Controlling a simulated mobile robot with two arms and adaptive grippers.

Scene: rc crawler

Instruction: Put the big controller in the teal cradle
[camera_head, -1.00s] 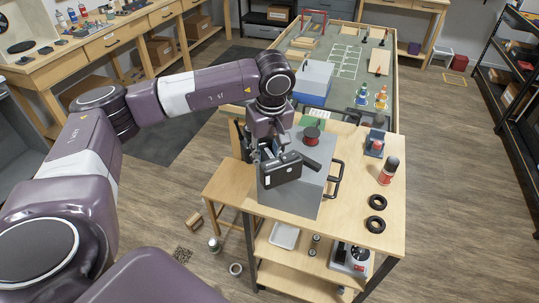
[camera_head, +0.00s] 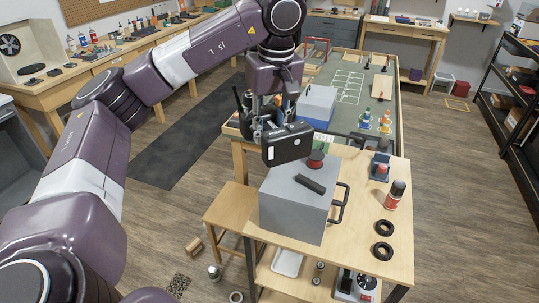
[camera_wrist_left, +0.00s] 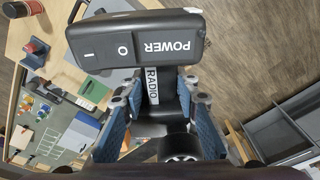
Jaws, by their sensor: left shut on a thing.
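The big controller (camera_head: 288,147) is a black box with a pale label. My left gripper (camera_head: 272,122) is shut on it and holds it in the air above the far left part of the grey box. In the left wrist view, the controller (camera_wrist_left: 135,45) fills the top middle, with POWER and RADIO lettering and a rocker switch, between the blue-padded fingers (camera_wrist_left: 150,120). I cannot make out the teal cradle for certain; the area behind the controller is hidden in the head view. My right gripper is not in view.

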